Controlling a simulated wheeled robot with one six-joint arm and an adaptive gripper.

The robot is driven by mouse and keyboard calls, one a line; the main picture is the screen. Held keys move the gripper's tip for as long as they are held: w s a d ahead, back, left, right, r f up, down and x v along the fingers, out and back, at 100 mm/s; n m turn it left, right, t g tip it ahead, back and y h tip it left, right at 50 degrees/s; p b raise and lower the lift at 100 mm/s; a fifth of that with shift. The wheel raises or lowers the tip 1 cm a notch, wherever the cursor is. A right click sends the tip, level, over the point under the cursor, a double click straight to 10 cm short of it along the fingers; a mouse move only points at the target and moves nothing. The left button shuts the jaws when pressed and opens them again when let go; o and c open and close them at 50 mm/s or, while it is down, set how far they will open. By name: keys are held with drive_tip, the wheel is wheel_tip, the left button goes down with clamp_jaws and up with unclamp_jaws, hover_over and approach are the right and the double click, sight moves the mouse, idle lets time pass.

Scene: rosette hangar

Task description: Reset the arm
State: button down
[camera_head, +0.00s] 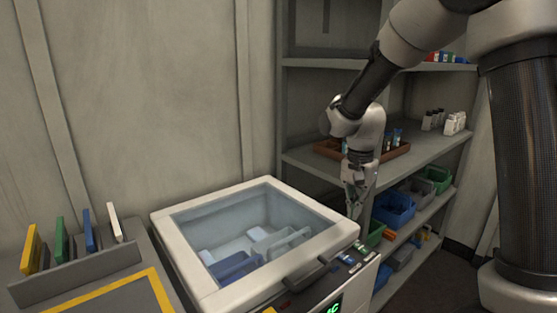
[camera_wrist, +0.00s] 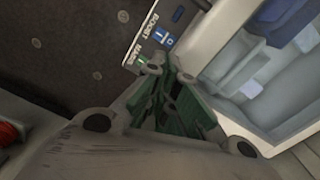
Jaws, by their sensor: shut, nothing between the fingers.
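My arm reaches in from the upper right in the head view. My gripper (camera_head: 354,208) hangs pointing down beside the right edge of a white machine with a glass lid (camera_head: 258,231). In the wrist view my gripper (camera_wrist: 172,80) is shut and empty, its fingertips near a dark panel (camera_wrist: 155,40) with small coloured buttons and lettering. Whether the fingers touch the panel I cannot tell.
Shelves (camera_head: 425,147) behind the arm carry a brown tray (camera_head: 330,149), white bottles (camera_head: 454,123), a blue bin (camera_head: 394,209) and a green bin (camera_head: 438,178). A rack (camera_head: 88,268) with several coloured plates stands at left. The lid's handle (camera_head: 306,273) faces front.

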drive_tip(key=s+d+r+n+t, duration=0.2)
drive_tip(key=s+d+r+n, duration=0.35)
drive_tip(key=s, duration=0.55)
drive_tip(key=s+d+r+n+t, duration=0.2)
drive_tip(key=s+d+r+t, duration=0.1)
drive_tip(key=s+d+r, duration=0.55)
drive_tip(key=w+a+f+m+g, duration=0.3)
drive_tip(key=w+a+f+m, duration=0.3)
drive_tip(key=w, duration=0.4)
drive_tip(key=w+a+f+m+g, duration=0.3)
drive_tip(key=w+a+f+m, duration=0.2)
drive_tip(key=w+a+f, duration=0.4)
drive_tip(key=shift+h, duration=0.4)
drive_tip(key=f, duration=0.4)
drive_tip(key=d+f, duration=0.1)
drive_tip(key=f, duration=0.3)
drive_tip(key=s+f, duration=0.1)
drive_tip(key=f, duration=0.3)
drive_tip(key=shift+d+f, duration=0.15)
drive_tip(key=shift+d, duration=0.25)
